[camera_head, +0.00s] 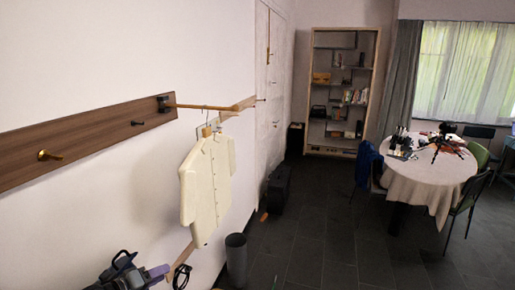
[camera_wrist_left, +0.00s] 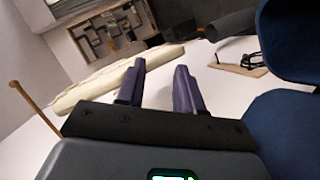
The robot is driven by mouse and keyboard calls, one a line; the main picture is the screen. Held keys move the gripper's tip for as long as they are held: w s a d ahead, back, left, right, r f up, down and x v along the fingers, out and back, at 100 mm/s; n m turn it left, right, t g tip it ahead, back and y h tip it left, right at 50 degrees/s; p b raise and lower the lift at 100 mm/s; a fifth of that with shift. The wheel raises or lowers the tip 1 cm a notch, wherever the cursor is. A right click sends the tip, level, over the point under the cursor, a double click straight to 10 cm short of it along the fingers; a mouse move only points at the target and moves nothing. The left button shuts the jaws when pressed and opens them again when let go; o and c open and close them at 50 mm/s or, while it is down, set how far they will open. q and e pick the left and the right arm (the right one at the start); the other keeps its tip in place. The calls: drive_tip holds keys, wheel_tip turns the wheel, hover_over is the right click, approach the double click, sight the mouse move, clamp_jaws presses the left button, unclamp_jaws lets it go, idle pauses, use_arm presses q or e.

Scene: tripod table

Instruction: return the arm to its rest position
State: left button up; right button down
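My left gripper (camera_head: 158,273) is at the bottom left of the head view, low in front of the white wall. In the left wrist view its two purple fingers (camera_wrist_left: 160,67) stand apart with nothing between them, so it is open and empty. A cream shirt (camera_head: 208,185) hangs from a wooden rod (camera_head: 205,107) on the wall, above and to the right of the gripper. The shirt (camera_wrist_left: 105,82) also shows beyond the fingers in the wrist view, apart from them. My right gripper is in neither view.
A wooden hook board (camera_head: 85,140) runs along the left wall. A grey bin (camera_head: 236,258) stands on the floor right of the gripper, with a black case (camera_head: 277,188) farther back. A cluttered table (camera_head: 408,180) with chairs stands at right. The middle floor is clear.

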use_arm(q)
drive_tip(key=s+d+f+g, duration=0.1)
drive_tip(key=s+d+f, duration=0.2)
drive_tip(key=s+f, duration=0.4)
drive_tip(key=s+d+f+g, duration=0.2)
drive_tip(key=s+f, duration=0.3)
drive_tip(key=f, duration=0.5)
drive_tip(key=s+d+f+m+g+y, duration=0.1)
drive_tip(key=s+d+f, duration=0.15)
drive_tip(key=s, duration=0.45)
drive_tip(key=s+d+f+m+g+y, duration=0.1)
drive_tip(key=s+d+f+y, duration=0.15)
drive_tip(key=s, duration=0.45)
drive_tip(key=s+d+f+g+y, duration=0.1)
drive_tip(key=s+d+f, duration=0.15)
drive_tip(key=s, duration=0.45)
drive_tip(key=s+a+r+m+g+y, duration=0.25)
drive_tip(key=s+r+m, duration=0.35)
drive_tip(key=s+r, duration=0.6)
wheel_tip(320, 180, up, 24)
drive_tip(key=w+p, duration=0.1)
drive_tip(key=p, duration=2.2)
drive_tip(key=shift+w+d, duration=0.4)
